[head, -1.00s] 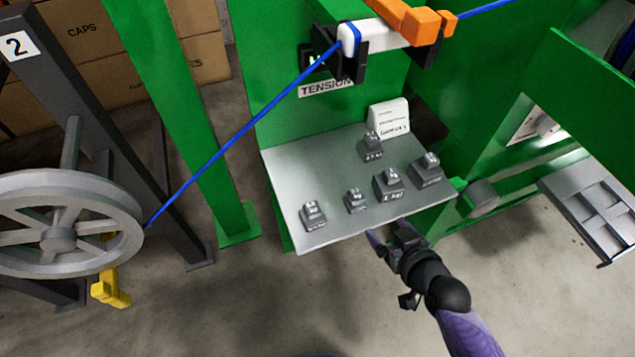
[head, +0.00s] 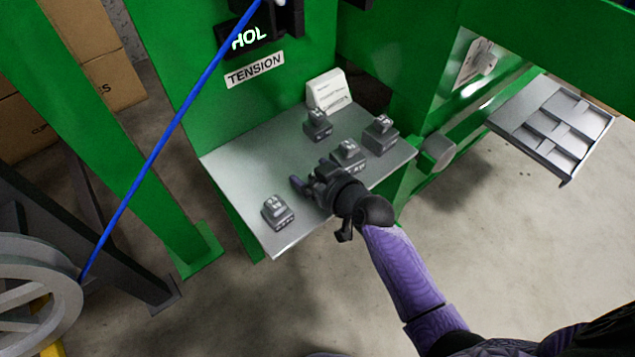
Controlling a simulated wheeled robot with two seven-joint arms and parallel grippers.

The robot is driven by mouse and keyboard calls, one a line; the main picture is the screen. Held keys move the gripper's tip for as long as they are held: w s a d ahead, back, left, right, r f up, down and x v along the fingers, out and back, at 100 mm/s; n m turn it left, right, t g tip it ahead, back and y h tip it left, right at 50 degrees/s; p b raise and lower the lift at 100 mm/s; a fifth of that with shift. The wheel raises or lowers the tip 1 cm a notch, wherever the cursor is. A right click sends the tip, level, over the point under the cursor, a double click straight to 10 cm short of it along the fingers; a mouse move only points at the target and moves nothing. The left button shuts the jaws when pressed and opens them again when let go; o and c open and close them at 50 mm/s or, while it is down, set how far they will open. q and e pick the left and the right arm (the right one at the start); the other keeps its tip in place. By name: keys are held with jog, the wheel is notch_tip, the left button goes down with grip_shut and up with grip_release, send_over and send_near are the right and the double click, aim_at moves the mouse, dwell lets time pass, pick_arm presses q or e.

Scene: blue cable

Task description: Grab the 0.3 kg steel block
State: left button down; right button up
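Several grey steel blocks stand on a metal shelf (head: 235,165). The front-left block (head: 277,212) stands alone. Another block (head: 348,153) is just behind my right gripper, with one at the right (head: 380,133) and one at the back (head: 317,124). Their weight labels are too small to read, so I cannot tell which is 0.3 kg. My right gripper (head: 310,186) is low over the shelf, right of the front-left block, its fingers apart. It covers the place of a small block, which is hidden. My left gripper is not in view.
A white card (head: 328,91) stands at the shelf's back. A blue cable (head: 160,145) runs down to a grey wheel (head: 35,300) at left. A grey tray (head: 550,125) is at right.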

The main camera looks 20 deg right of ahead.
grip_shut()
dwell(0.3)
